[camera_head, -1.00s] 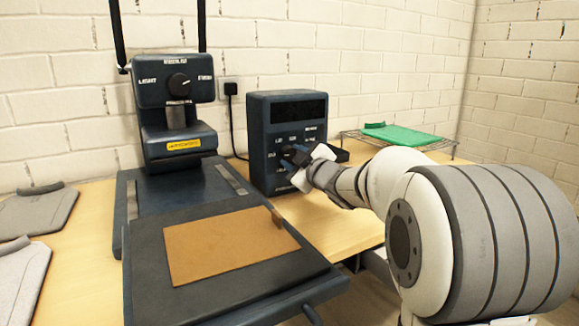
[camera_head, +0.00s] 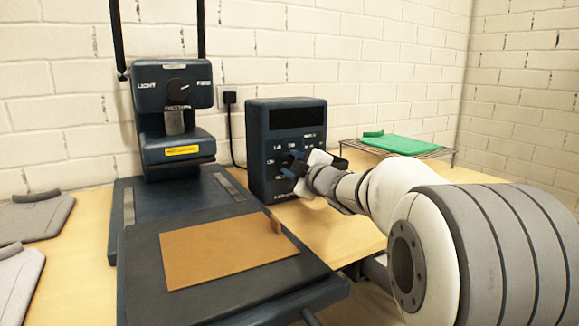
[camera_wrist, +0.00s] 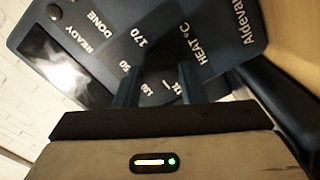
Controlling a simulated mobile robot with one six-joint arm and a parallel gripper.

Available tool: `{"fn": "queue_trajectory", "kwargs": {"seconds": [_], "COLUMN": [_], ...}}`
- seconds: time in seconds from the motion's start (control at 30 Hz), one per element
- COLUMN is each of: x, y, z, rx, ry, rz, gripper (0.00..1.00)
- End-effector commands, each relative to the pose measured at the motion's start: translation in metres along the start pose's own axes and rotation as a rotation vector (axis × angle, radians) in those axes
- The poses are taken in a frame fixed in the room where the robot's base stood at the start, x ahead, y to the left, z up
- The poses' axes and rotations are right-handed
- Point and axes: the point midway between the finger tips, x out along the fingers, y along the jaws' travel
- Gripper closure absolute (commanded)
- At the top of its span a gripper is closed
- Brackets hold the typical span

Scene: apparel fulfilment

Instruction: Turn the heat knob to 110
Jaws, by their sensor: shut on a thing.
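The dark blue control box (camera_head: 262,135) stands on the table right of the press. It has a black display window and white lettering on its face. My gripper (camera_head: 292,163) is at the middle of that face, at the heat knob. In the wrist view my gripper (camera_wrist: 157,84) has its two dark fingers shut on the heat knob, which is mostly hidden between and behind them. The lettering HEAT °C, 170, 130, READY and DONE shows around the fingers. A number beside the right finger is partly covered, so I cannot tell the knob's setting.
A heat press (camera_head: 172,95) with its own pressure knob (camera_head: 177,88) stands to the left. A brown sheet (camera_head: 225,248) lies on its lower plate. A green folded item (camera_head: 392,143) lies on a wire rack (camera_head: 430,152) behind my arm. Grey garments (camera_head: 30,222) lie at far left.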

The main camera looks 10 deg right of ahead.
Motion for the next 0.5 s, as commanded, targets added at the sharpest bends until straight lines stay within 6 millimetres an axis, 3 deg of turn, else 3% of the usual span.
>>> {"fn": "queue_trajectory", "kwargs": {"seconds": [0.03,0.07,0.1,0.3,0.5], "x": [0.0006,0.0006,0.0006,0.0005,0.0004], "y": [-0.0056,-0.0056,-0.0055,-0.0033,-0.0018], "z": [0.0001,0.0001,0.0000,-0.0004,-0.0007], "rx": [-0.001,-0.001,-0.001,0.000,0.000], "ry": [0.001,0.002,0.002,0.002,0.002], "rz": [-0.010,-0.010,-0.010,-0.006,-0.003], "gripper": [0.86,0.63,0.59,0.43,0.42]}}
